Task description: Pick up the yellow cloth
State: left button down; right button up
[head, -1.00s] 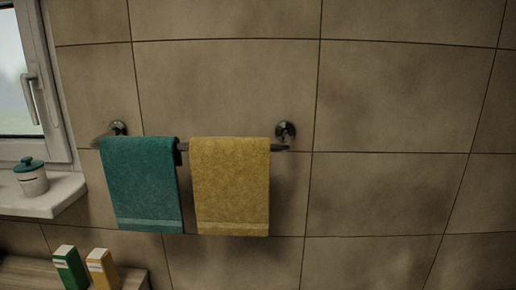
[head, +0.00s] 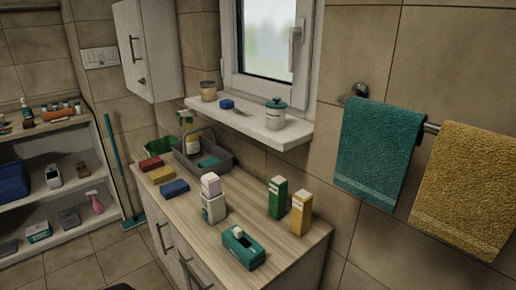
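The yellow cloth (head: 468,190) hangs folded over a wall rail at the right of the head view. Its right edge is cut off by the picture. A teal cloth (head: 380,152) hangs on the same rail just left of it. The rail (head: 432,127) shows only between the two cloths and at its left wall mount (head: 358,91). Neither of my grippers is in view.
Open shelves (head: 75,190) stand far left.

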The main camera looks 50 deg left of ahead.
aim_at(158, 176)
jog(key=u, duration=2.25)
jog(key=z, duration=1.2)
jog(key=i+j+z, duration=0.1)
jog(key=j, duration=0.65)
jog(key=i+j+z, duration=0.15)
jog(key=j, duration=0.6)
jog(key=i+j+z, duration=0.1)
jog(key=j, duration=0.65)
